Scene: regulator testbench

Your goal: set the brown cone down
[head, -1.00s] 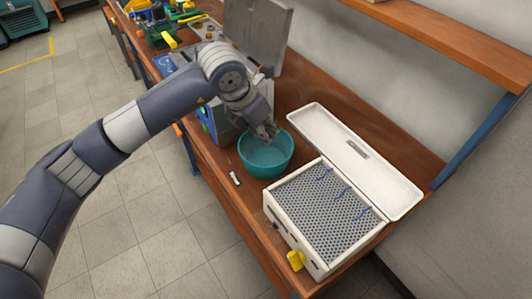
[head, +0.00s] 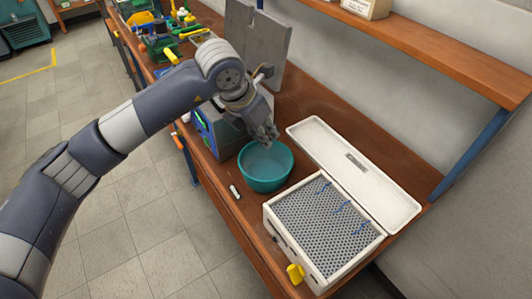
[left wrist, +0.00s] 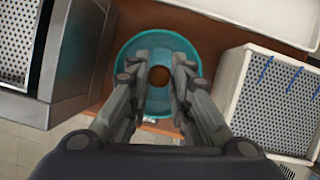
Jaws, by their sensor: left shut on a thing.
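The brown cone (left wrist: 159,76) shows in the left wrist view as a small round brown shape between the fingertips. My left gripper (left wrist: 159,82) is shut on it, and the teal bowl (left wrist: 150,42) lies below. In the head view my left gripper (head: 268,138) hangs over the back rim of the teal bowl (head: 266,185), fingers pointing down. I cannot make out the cone in the head view, where the fingers hide it. My right gripper is in neither view.
A white box (head: 318,266) with a perforated grey top and its long white lid (head: 355,175) stand right of the bowl. A grey machine (head: 222,130) stands left of it. A small white-and-black item (head: 235,191) lies near the bench's front edge.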

